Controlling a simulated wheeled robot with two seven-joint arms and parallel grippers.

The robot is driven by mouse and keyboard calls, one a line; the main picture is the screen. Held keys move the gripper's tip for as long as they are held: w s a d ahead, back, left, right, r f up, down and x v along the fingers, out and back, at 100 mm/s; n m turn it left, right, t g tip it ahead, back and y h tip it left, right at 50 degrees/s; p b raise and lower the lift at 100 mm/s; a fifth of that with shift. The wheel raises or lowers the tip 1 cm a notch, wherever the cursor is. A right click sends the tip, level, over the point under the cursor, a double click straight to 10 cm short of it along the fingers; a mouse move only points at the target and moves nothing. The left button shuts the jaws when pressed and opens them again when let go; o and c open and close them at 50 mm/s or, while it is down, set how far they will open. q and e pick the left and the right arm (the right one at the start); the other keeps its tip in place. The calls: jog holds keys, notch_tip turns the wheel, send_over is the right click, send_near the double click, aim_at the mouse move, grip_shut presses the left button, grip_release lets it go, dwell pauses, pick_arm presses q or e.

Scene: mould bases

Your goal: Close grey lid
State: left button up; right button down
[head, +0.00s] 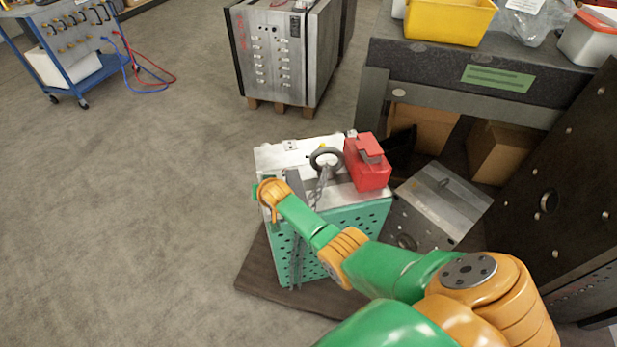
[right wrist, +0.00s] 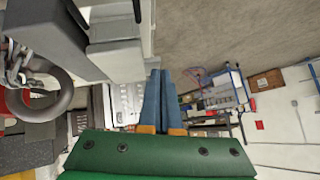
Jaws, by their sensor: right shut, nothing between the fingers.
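A mould base with green perforated sides (head: 357,224) stands on a dark board. Its grey metal top (head: 279,155) shows in the head view; I cannot tell which part is the grey lid or how far open it is. A dark lifting ring (head: 326,154) with a chain and a red box (head: 369,166) are on top. The ring also shows in the right wrist view (right wrist: 62,99), beside grey metal parts (right wrist: 112,28). My right arm reaches over the mould base's left side. My right gripper's blue fingers (right wrist: 160,101) are together and empty, close to the grey metal. My left gripper is not seen.
A grey metal block (head: 440,203) stands just right of the mould base, near a bench (head: 450,105) and a tall dark plate (head: 545,205). Another mould base (head: 285,50) on a pallet stands behind. The floor on the left is clear up to a blue trolley (head: 68,50).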

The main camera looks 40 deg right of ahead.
notch_tip(320, 180, up, 6)
jog(key=p, duration=0.5)
jog(key=shift+d+f+p, duration=0.15)
jog(key=shift+p, duration=0.25)
jog(key=a+f+p+v, duration=0.15)
jog(key=p+v, duration=0.25)
jog(key=v, duration=0.4)
jog(key=s+a+f+n+g+y, duration=0.15)
jog(key=s+f+n+g, duration=0.25)
jog(key=s+f, duration=1.05)
jog(key=s+f+n+g, duration=0.2)
jog(key=s+f, duration=0.3)
jog(key=s, duration=0.8)
jog(key=s+f+n+g, duration=0.2)
jog(key=s+f, duration=0.4)
jog(key=s, duration=0.8)
jog(key=shift+d+f, duration=0.2)
jog(key=shift+d, duration=0.25)
jog(key=shift+s, duration=0.15)
